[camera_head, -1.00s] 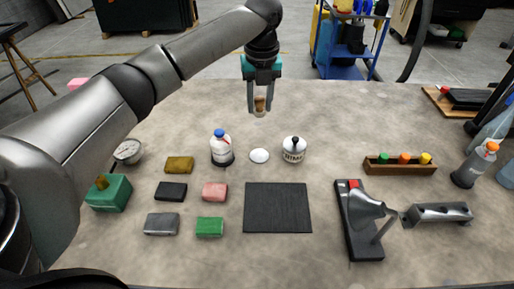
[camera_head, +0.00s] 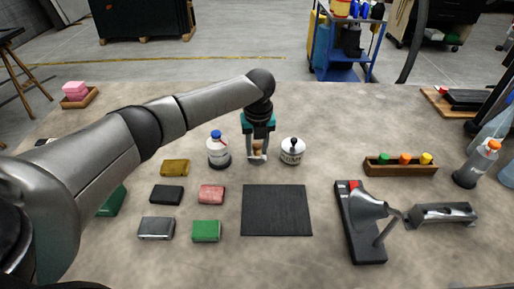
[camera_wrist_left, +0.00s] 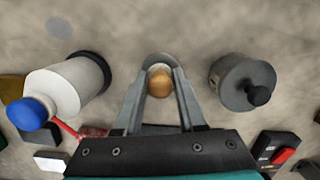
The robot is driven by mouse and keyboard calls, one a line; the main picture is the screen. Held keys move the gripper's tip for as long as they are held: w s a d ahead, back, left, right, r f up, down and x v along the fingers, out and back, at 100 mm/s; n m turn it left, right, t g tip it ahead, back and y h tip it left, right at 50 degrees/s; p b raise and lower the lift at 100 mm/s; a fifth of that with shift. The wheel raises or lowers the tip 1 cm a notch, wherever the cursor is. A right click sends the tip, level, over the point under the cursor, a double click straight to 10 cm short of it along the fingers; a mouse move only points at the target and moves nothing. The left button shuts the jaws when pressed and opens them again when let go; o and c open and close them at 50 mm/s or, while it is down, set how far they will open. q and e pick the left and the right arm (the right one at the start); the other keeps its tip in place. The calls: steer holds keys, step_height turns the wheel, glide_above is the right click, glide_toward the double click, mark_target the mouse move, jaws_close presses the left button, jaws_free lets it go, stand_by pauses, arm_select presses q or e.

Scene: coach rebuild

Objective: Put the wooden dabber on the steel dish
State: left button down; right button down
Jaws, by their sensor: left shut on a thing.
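My left gripper (camera_head: 257,157) is shut on the wooden dabber (camera_head: 257,149), pointing down between a white bottle and a round pot. In the left wrist view the dabber's round wooden end (camera_wrist_left: 160,83) shows between the fingers (camera_wrist_left: 160,92). The steel dish (camera_wrist_left: 158,58) lies directly beneath, its pale rim showing behind the dabber. In the head view the gripper covers most of the dish. I cannot tell whether the dabber touches it. My right gripper is not in view.
The white bottle (camera_head: 219,153) stands close left of the gripper, the pot with a black knob (camera_head: 292,151) close right. A dark mat (camera_head: 276,210) and several coloured blocks lie in front. A wooden rack (camera_head: 400,168) and a metal stand (camera_head: 362,230) are at right.

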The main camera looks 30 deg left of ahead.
mark_target(258, 158)
arm_select(q)
steer(key=shift+f, duration=0.1)
steer(key=shift+c, duration=2.4)
jaws_free()
step_height(258, 158, up, 12)
steer(key=s+p, duration=0.1)
steer(key=p, duration=0.1)
steer(key=shift+d, duration=0.45)
steer(key=shift+s, duration=0.1)
